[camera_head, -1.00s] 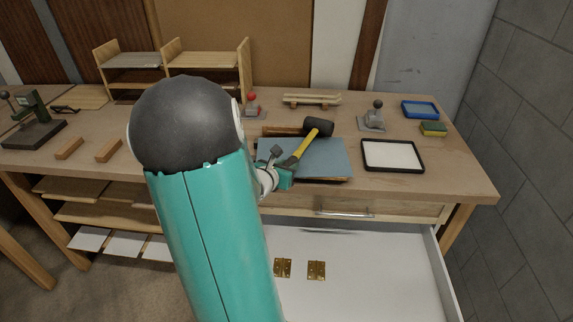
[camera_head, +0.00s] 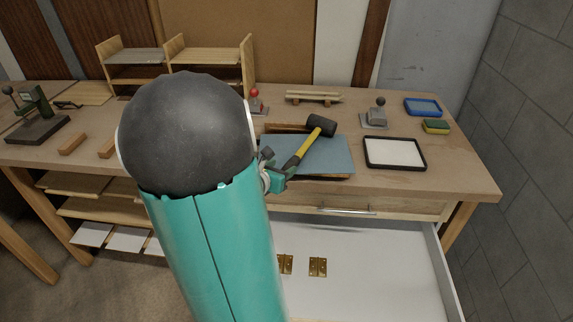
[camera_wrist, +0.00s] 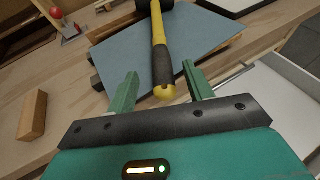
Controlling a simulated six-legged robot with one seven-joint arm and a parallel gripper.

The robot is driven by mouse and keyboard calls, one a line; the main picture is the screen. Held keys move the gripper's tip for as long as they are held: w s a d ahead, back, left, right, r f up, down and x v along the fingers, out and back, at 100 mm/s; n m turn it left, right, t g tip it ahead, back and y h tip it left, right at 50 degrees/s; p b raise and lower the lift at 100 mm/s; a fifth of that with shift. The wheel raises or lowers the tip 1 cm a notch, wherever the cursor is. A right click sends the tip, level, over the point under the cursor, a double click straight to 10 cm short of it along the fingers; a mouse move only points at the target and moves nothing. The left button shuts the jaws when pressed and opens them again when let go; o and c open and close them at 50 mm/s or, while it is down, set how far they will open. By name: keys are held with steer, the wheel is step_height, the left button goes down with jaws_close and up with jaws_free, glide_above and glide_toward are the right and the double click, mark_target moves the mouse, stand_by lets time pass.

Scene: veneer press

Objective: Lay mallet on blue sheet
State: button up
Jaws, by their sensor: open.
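The mallet has a black head (camera_head: 321,124) and a yellow handle with a black grip; in the wrist view the handle (camera_wrist: 161,50) points toward me. It lies on the blue sheet (camera_head: 335,155), which also shows in the wrist view (camera_wrist: 205,35). The handle's end reaches past the sheet's near edge. My gripper (camera_head: 279,172) is at the near left edge of the sheet, by the handle's end. In the wrist view my gripper (camera_wrist: 160,82) has its two green fingers apart, one on each side of the handle's end, with visible gaps. My arm hides part of the bench.
A black-framed white tray (camera_head: 394,153) lies right of the sheet. The open drawer (camera_head: 370,265) below holds brass hinges (camera_head: 318,267). Bare bench lies at the right front.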

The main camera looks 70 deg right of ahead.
steer(key=v, duration=0.6)
steer(key=shift+a, duration=0.3)
steer(key=shift+w+r, duration=0.1)
steer(key=w+a+r+m+t+y, duration=0.2)
steer(key=w+a+r+m+y, duration=0.1)
steer(key=a, duration=1.1)
steer(key=w+a+r+m+t+y, duration=0.3)
steer(key=a+m+y, duration=0.3)
steer(key=a, duration=0.8)
steer(key=w+a+r+m+t+y, duration=0.3)
steer(key=a+m, duration=0.4)
steer(key=a, duration=0.7)
steer(key=shift+w+y, duration=0.65)
steer(key=shift+y, duration=0.35)
